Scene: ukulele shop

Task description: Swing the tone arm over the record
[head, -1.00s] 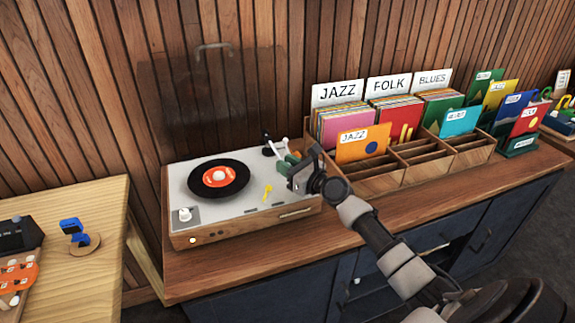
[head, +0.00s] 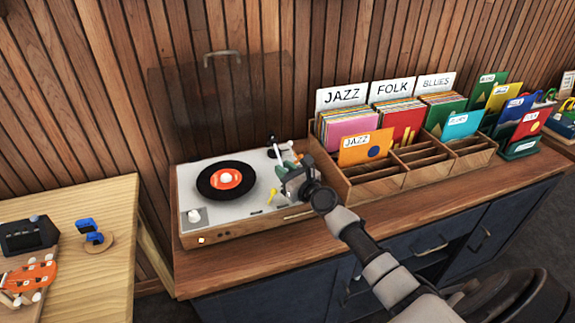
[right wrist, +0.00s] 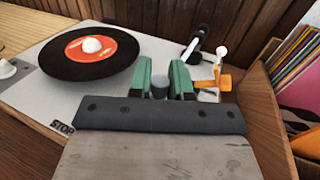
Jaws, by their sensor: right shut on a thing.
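The black record (head: 226,180) with its orange label lies on the turntable (head: 215,240); it also shows in the right wrist view (right wrist: 88,52). The white tone arm (head: 278,154) runs from its dark pivot at the deck's back right toward my right gripper (head: 284,176). In the right wrist view, the green fingers (right wrist: 162,82) are shut around a small grey piece (right wrist: 160,88), seemingly the tone arm's head end. The fingers hide most of it. This end is to the right of the record, apart from its edge. My left gripper is not in view.
An orange post (right wrist: 225,82) stands right of the fingers. The clear lid (head: 222,95) stands open behind. A wooden record crate (head: 375,190) is close on the right. Bare cabinet top lies in front.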

